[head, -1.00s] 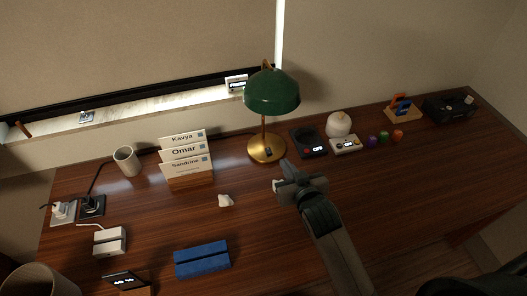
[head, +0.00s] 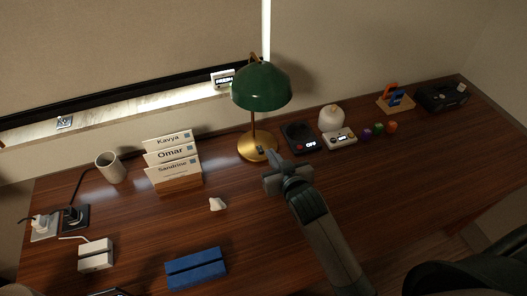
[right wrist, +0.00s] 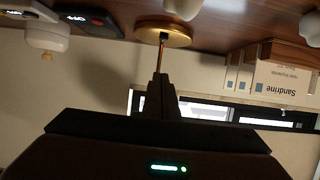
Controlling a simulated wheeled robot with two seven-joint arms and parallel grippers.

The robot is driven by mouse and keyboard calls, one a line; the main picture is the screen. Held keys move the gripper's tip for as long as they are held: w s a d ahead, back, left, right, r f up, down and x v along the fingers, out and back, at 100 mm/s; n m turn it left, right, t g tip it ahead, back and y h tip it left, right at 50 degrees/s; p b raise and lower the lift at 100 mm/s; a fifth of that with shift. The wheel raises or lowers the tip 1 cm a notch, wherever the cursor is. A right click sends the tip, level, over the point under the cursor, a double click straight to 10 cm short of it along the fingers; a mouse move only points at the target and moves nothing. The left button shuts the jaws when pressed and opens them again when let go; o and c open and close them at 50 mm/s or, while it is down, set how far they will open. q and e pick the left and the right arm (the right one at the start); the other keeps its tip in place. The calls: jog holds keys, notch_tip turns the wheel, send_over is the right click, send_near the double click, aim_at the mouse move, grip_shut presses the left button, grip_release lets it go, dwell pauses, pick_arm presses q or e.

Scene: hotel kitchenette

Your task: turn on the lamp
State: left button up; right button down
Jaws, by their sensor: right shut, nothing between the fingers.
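The lamp has a green shade (head: 262,88) and a round brass base (head: 250,148) on the wooden desk. A small dark switch (head: 260,150) sits on the front of the base. No glow shows under the shade. My right gripper (head: 274,158) is shut and empty, just in front of the base at its right side; I cannot tell whether it touches. In the right wrist view, which looks upside down, the shut fingers (right wrist: 162,88) point toward the brass base (right wrist: 180,29) and its dark switch (right wrist: 163,37). My left gripper is out of view.
Name cards in a wooden holder (head: 178,182) stand left of the lamp, with a white lump (head: 217,204) in front. A black device (head: 299,138) and a white device (head: 341,139) stand close on the right. A blue block (head: 196,268) lies at the front. The right front desk is clear.

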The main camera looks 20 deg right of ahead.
jog(key=p, duration=0.2)
send_over(264, 159)
notch_tip(264, 159, down, 3)
jog(key=shift+w+r, duration=0.1)
jog(key=shift+w, duration=0.05)
notch_tip(264, 159, down, 3)
jog(key=shift+f, duration=0.75)
jog(key=shift+f, duration=0.1)
jog(key=shift+f, duration=0.25)
jog(key=shift+s, duration=0.2)
jog(key=shift+r+p, duration=0.1)
jog(key=shift+p, duration=0.2)
jog(key=shift+r+p, duration=0.75)
jog(key=shift+r, duration=0.05)
